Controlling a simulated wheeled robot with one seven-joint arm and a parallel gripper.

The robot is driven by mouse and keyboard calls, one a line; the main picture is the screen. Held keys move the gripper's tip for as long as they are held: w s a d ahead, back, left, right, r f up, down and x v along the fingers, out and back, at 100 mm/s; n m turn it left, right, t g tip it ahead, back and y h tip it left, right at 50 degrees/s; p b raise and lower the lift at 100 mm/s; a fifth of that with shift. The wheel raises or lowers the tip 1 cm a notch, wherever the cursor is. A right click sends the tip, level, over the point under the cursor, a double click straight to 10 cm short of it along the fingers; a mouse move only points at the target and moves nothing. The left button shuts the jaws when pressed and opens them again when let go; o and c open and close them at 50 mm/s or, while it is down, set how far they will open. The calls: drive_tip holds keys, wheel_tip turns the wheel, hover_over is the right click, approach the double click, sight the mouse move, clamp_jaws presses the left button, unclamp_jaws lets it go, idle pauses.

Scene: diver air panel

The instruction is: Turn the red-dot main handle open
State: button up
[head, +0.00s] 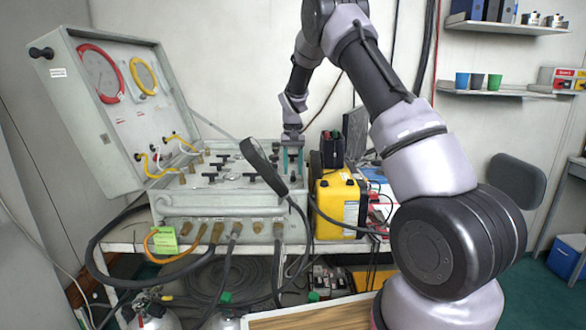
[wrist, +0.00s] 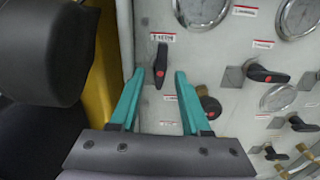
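The grey air panel (head: 200,200) lies on the bench with several black handles. In the wrist view, a black lever handle with a red dot (wrist: 161,62) stands upright in the picture under a small label. My gripper (wrist: 160,76) has its two teal fingers spread, with the tips on either side of this handle's lower end. I see a gap on both sides; whether the tips reach down to its height is unclear. In the head view my gripper (head: 291,160) is over the panel's right end, hiding the handle there.
The raised lid (head: 110,110) with red and yellow gauges stands at the left. A yellow case (head: 338,203) stands close to the panel's right side. A black paddle-shaped object (head: 262,165) hangs in front of the panel. Hoses run along the front.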

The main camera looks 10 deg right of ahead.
sight(293, 172)
wheel_tip(293, 172, up, 11)
idle(0.6)
drive_tip(key=shift+f, duration=0.1)
drive_tip(key=s+d+r+t+y, duration=0.2)
drive_tip(key=s+d+r+t, duration=0.1)
drive_tip(key=s+r, duration=1.4)
drive_tip(key=s+f+m+t, duration=0.1)
drive_tip(key=s+t, duration=0.3)
drive_tip(key=s, duration=1.8)
drive_tip(key=shift+s+d, duration=0.15)
drive_tip(key=shift+d, duration=0.3)
